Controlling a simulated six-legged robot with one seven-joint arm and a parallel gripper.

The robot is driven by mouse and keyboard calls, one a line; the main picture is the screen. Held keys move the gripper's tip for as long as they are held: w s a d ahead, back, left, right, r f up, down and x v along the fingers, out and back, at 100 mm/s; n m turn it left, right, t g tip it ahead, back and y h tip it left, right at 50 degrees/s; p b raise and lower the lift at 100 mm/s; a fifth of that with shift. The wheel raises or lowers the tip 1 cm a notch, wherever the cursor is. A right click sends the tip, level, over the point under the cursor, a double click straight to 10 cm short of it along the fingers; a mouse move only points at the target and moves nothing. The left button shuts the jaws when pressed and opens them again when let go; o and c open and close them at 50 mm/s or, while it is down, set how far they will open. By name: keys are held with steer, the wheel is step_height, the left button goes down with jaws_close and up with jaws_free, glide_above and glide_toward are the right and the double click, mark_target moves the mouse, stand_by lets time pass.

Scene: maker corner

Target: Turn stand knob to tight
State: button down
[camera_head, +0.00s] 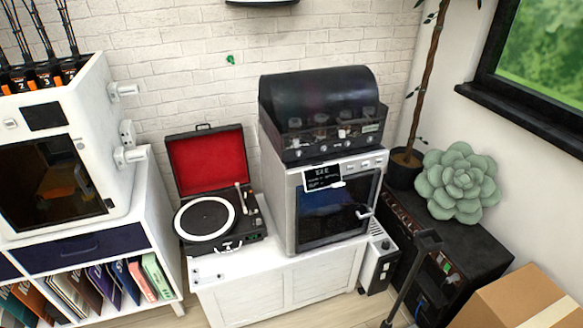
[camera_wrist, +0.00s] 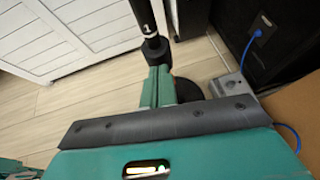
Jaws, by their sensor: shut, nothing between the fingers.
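A black stand (camera_head: 408,275) shows in the head view at the lower right, a thin tilted pole with a wider top. In the wrist view, its dark pole (camera_wrist: 143,14) comes down from the top edge and carries a white mark. A thicker black part (camera_wrist: 155,47), possibly the knob, sits on the pole just beyond my fingertips. My green gripper (camera_wrist: 158,72) is shut with its fingers together and nothing between them. Its tips are close to the black part; I cannot tell whether they touch. The knob's setting is not readable. My gripper does not show in the head view.
A white cabinet (camera_head: 285,302) bears a turntable (camera_head: 207,218) and a white oven-like machine (camera_head: 290,205). A black amplifier (camera_head: 445,262) bears a succulent (camera_head: 459,183). A cardboard box (camera_head: 520,300) stands at the lower right. Wood floor (camera_wrist: 75,100) is open left of the stand.

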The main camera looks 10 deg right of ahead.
steer(key=shift+d+f, duration=0.15)
steer(key=shift+d, duration=0.35)
stand_by(0.4)
steer(key=s, duration=0.6)
steer(key=shift+r, duration=0.4)
steer(key=w+a, duration=0.2)
steer(key=w, duration=0.4)
steer(key=shift+a+f, duration=0.15)
steer(key=shift+a, duration=0.25)
stand_by(0.4)
